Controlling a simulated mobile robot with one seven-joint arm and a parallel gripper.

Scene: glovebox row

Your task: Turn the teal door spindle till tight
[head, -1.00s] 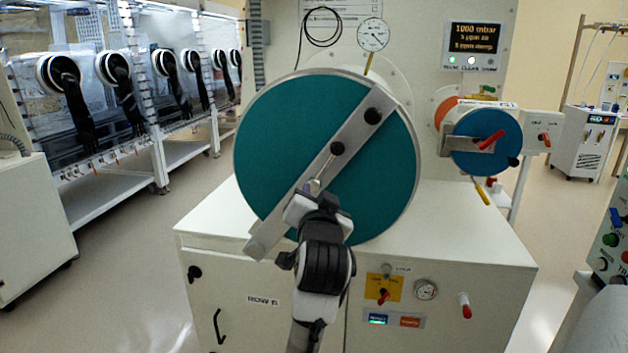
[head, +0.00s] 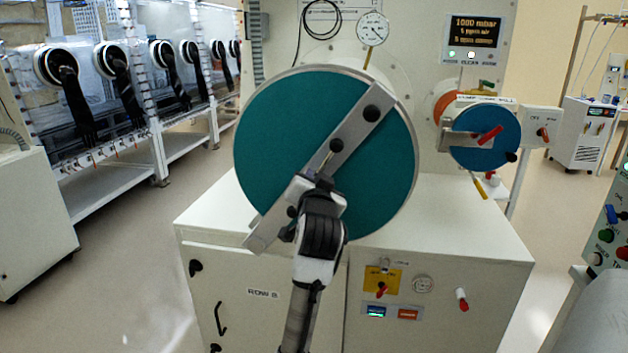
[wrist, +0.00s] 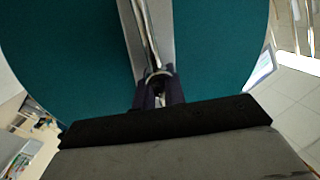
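The round teal door (head: 270,135) closes the large chamber, with a grey metal bar (head: 352,125) running diagonally across its face. My gripper (head: 319,181) is at the rod's lower end, in front of the bar. In the wrist view the shiny rod (wrist: 148,40) runs down to a collar between the dark fingers (wrist: 158,90), which close around its end. The rod's tip is hidden between them.
A smaller blue round door (head: 485,150) with a red handle is at right. A white cabinet (head: 265,265) with switches and a gauge stands below. A dial gauge (head: 372,28) is above the teal door. Open floor (head: 130,260) lies at left.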

